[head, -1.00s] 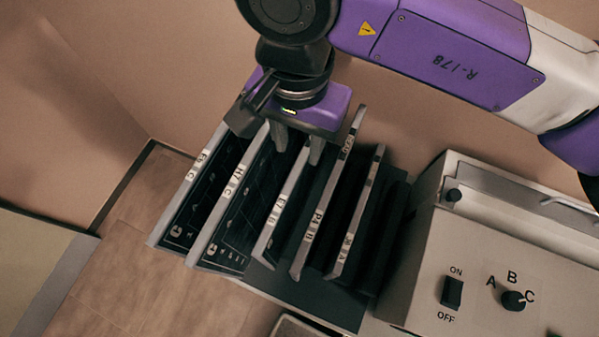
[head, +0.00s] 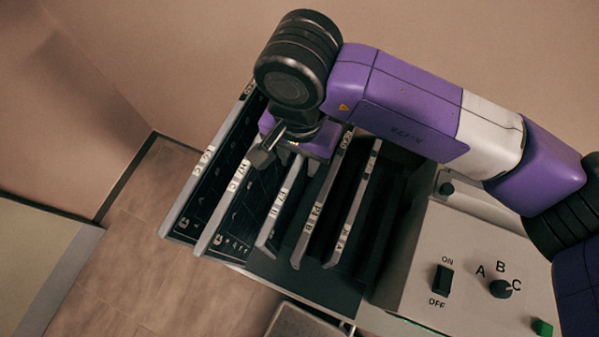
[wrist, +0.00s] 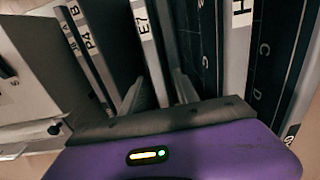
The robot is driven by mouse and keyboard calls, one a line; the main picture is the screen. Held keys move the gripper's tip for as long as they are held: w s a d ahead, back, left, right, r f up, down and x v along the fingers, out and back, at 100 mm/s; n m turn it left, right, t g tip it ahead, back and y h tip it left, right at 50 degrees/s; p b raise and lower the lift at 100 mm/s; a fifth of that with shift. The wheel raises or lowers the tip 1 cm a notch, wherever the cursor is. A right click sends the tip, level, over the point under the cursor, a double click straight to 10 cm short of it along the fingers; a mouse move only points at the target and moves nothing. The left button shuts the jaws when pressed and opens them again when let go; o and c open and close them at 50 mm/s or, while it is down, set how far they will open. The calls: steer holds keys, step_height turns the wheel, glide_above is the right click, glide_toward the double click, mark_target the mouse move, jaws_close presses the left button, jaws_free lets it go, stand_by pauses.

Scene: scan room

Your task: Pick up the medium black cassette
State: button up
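Several dark cassettes with pale labelled edges stand upright and tilted in a row in a rack. The one labelled E7 (head: 281,207) is in the middle; in the wrist view its pale edge (wrist: 148,45) runs down between my fingers. My gripper (head: 298,162) is down over the far end of the row. In the wrist view my gripper (wrist: 158,93) is open, one finger on each side of the E7 cassette, with gaps showing. The P4 cassette (head: 318,205) stands just right of it in the head view. My fingertips are partly hidden in the head view.
The H7 cassette (head: 232,205) and a larger one (head: 190,195) stand to the left, close to my gripper. Another narrow cassette (head: 352,210) is at right. A pale control box (head: 470,250) with a switch and an A-B-C knob stands right of the rack.

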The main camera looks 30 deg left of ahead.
jaws_close()
steer(key=shift+r, duration=0.1)
stand_by(1.1)
